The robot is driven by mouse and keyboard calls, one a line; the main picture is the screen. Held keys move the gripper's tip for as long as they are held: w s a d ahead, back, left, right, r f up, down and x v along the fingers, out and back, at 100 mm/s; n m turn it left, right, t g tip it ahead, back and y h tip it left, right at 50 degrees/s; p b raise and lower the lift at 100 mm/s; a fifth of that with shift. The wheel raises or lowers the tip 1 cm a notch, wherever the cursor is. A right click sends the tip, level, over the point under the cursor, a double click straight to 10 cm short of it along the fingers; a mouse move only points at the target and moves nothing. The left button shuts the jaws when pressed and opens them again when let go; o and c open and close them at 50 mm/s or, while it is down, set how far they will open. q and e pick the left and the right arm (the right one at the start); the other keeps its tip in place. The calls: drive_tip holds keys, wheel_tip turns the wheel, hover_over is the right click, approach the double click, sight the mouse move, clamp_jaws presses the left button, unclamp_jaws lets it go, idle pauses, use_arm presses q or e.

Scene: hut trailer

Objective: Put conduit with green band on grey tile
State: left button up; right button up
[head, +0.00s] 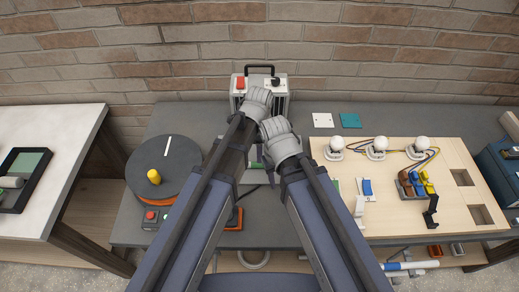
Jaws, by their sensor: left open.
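A pale grey-white tile (322,120) lies flat at the back of the dark workbench, beside a teal tile (350,120). A white tube with blue bands (410,265) shows low at the bottom right, below the bench top. My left gripper (256,102) is open, in front of a grey box at the back of the bench. My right gripper (279,140) is just right of and nearer than it; its fingers are hidden. Both grippers are left of the tiles, and I see nothing held.
The grey box (281,84) with a handle and red switch stands by the brick wall. A round turntable (166,165) with a yellow knob is left. A wooden board (385,215) with bulbs and switches fills the right. Bench around the tiles is clear.

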drive_tip(key=shift+r+p, duration=2.15)
drive_tip(key=shift+r, duration=0.55)
